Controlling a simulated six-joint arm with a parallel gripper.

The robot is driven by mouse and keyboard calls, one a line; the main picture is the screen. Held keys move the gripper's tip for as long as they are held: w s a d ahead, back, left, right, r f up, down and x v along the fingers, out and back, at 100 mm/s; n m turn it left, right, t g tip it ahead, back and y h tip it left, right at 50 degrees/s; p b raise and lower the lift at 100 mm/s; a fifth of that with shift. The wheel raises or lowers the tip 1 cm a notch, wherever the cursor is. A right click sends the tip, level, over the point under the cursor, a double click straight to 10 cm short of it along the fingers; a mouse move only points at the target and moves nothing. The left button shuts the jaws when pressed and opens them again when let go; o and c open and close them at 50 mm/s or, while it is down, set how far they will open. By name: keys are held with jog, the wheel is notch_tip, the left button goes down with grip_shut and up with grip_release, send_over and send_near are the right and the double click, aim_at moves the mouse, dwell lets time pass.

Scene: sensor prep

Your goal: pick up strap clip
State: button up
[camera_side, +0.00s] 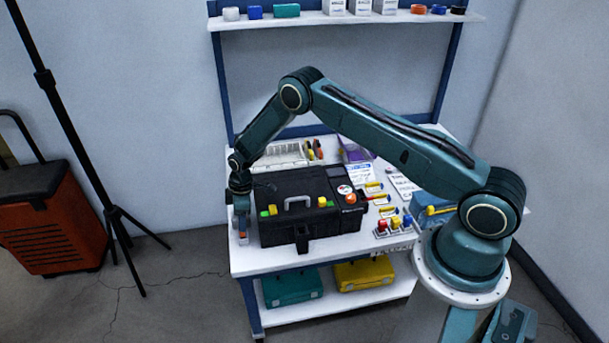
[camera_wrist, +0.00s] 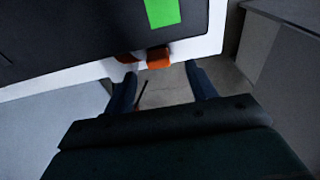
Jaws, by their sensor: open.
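A small orange piece (camera_wrist: 158,57), which looks like the strap clip, sits at the edge of the white bench top in the wrist view, beside the black case (camera_wrist: 60,35). Its exact shape is hard to tell. My gripper (camera_wrist: 163,86) is open and empty. Its two dark fingers are spread to either side of the piece, their tips just short of it. In the side view my gripper (camera_side: 241,222) points down at the bench's left end, beside the case (camera_side: 270,233), and largely hides the piece.
A green block (camera_wrist: 162,12) lies on the case lid near my gripper. The case has a grey handle (camera_side: 298,200) and several coloured blocks on top. The white bench (camera_side: 262,262) ends just left of my gripper, with open floor beyond. Tools and trays fill the right side.

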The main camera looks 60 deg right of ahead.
jog(key=shift+f, duration=0.1)
jog(key=shift+w+a+f, duration=0.1)
jog(key=shift+w+f, duration=0.1)
jog(key=shift+f, duration=1.05)
jog(key=shift+w+a+f, duration=0.1)
jog(key=shift+w+f, duration=0.05)
jog(key=shift+f, duration=1.1)
jog(key=shift+c, duration=0.3)
jog(key=c, duration=1)
